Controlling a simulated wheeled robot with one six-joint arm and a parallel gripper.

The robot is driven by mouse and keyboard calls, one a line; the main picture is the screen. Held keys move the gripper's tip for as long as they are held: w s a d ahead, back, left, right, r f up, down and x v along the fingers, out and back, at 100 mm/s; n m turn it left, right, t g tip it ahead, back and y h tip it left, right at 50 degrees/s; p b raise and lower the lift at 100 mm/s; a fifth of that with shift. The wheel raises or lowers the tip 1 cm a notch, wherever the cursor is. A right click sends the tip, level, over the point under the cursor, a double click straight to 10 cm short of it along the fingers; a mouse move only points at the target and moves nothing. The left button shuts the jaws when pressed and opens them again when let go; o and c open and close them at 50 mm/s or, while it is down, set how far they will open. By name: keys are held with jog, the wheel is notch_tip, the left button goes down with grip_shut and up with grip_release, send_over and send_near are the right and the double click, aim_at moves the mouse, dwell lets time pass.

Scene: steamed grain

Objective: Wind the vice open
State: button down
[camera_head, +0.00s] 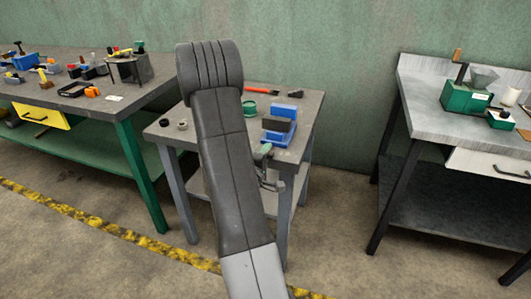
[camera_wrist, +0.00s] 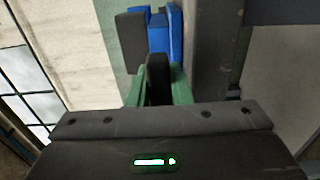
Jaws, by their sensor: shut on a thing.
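The blue vice (camera_head: 284,112) with dark jaw blocks (camera_head: 275,124) stands near the right edge of the small middle table. It also shows at the top of the wrist view (camera_wrist: 176,35). My gripper (camera_head: 263,151) is just in front of the vice at the table's front edge, partly hidden behind my arm. In the wrist view my gripper's green fingers (camera_wrist: 158,92) are shut on a dark upright piece, which looks like the vice handle (camera_wrist: 157,72). Its far end and how it joins the vice are hidden.
The small table (camera_head: 230,100) also holds a green ring (camera_head: 249,108), a red-handled tool (camera_head: 262,90) and small dark round parts (camera_head: 165,122). A cluttered workbench (camera_head: 150,90) stands to the left and another bench (camera_head: 425,85) to the right.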

dwell(0.4)
jog(key=c, duration=1.3)
grip_release()
jog(key=b+v, duration=0.1)
jog(key=v, duration=1.3)
jog(key=shift+w, duration=0.15)
jog(key=p+x, duration=0.1)
jog(key=x, duration=1.2)
jog(key=shift+w+d, duration=0.15)
jog(key=shift+w, duration=0.2)
